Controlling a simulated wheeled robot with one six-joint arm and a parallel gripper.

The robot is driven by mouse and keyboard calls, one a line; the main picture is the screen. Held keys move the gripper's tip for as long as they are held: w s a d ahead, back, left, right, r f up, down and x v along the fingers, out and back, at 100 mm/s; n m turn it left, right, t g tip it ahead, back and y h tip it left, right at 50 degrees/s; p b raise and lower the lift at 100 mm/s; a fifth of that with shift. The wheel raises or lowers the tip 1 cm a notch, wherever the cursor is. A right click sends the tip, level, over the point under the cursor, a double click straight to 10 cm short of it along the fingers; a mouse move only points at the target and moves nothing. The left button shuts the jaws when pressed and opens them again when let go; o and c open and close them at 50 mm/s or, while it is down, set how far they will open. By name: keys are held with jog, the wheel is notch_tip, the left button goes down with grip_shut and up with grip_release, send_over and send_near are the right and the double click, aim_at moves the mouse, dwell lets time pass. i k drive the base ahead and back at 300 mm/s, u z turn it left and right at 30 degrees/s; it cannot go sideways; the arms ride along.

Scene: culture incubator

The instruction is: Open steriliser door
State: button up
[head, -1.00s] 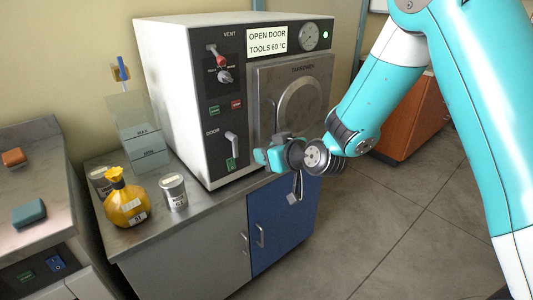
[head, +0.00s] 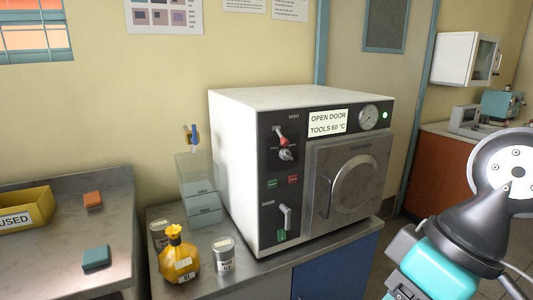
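The steriliser (head: 265,165) is a white box with a dark front panel, standing on a metal-topped cabinet. Its door (head: 350,178) is a square metal plate with a round boss and a curved handle (head: 326,196) on its left side; it looks closed. A door lever (head: 285,216) sits low on the panel, beside a green mark. The display (head: 328,122) reads "OPEN DOOR TOOLS 60 °C", with a green light lit. My gripper (head: 400,288) is at the bottom right, in front of and apart from the steriliser, cut off by the frame edge; its fingers are not clear.
A yellow bottle (head: 178,258), a labelled can (head: 223,253) and a clear container (head: 199,190) stand left of the steriliser. The left bench (head: 60,255) holds a yellow bin (head: 27,209), an orange block (head: 92,201) and a teal block (head: 96,257). Another counter stands at the back right.

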aim_at(348, 177)
jog(key=k, duration=0.65)
jog(key=z, duration=0.7)
jog(key=i, duration=1.1)
jog(key=u, duration=0.4)
